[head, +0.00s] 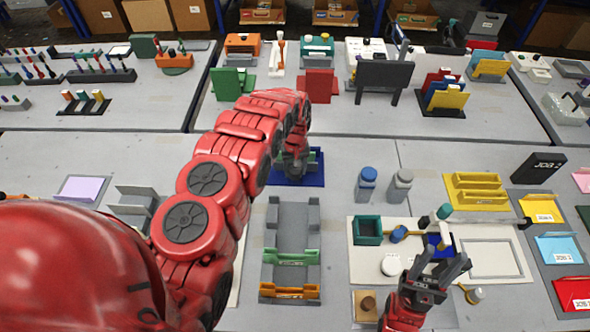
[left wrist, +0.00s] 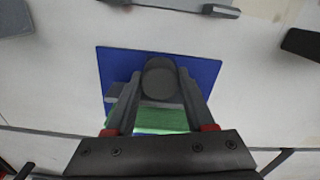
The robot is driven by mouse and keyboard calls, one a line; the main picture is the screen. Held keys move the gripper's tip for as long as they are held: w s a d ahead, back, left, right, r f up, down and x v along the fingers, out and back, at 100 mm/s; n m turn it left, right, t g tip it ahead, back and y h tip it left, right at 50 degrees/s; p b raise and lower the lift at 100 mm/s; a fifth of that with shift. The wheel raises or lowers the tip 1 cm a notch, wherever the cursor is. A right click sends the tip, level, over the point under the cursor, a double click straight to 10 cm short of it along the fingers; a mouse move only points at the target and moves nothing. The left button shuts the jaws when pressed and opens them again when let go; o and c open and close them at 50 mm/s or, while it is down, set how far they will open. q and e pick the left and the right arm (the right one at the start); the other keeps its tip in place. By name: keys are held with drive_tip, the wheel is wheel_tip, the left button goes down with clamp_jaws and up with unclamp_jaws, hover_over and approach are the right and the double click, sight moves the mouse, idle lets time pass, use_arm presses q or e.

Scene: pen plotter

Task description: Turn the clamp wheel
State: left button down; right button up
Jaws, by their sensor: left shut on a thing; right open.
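The clamp stands on a blue base plate (head: 316,180), mostly hidden behind my left arm in the head view. In the left wrist view, the clamp wheel (left wrist: 160,82) is a dark grey round knob above the blue plate (left wrist: 205,72), with a green part (left wrist: 160,119) and a light grey block beside it. My left gripper (left wrist: 160,78) has one finger on each side of the wheel and is shut on it. In the head view the left gripper (head: 295,172) hides the wheel. My right gripper (head: 442,262) is open and empty over the white plotter board (head: 492,255).
Blue-capped and grey-capped bottles (head: 367,186) stand right of the clamp. A grey holder (head: 293,225) with green and orange strips lies in front of it. A yellow tray (head: 476,192) and coloured job folders (head: 557,250) are at the right. A teal box (head: 367,230) sits on the board.

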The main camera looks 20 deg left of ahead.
sight(295, 170)
use_arm(q)
drive_tip(key=shift+w, duration=0.1)
drive_tip(key=shift+c, duration=1.3)
unclamp_jaws()
drive_tip(key=shift+r, duration=0.15)
wheel_tip(295, 170, up, 6)
drive_tip(key=shift+f+b, duration=0.1)
drive_tip(key=shift+b, duration=1.05)
wheel_tip(295, 170, up, 11)
drive_tip(key=p, duration=1)
drive_tip(key=shift+r, duration=0.2)
drive_tip(key=shift+f, duration=0.15)
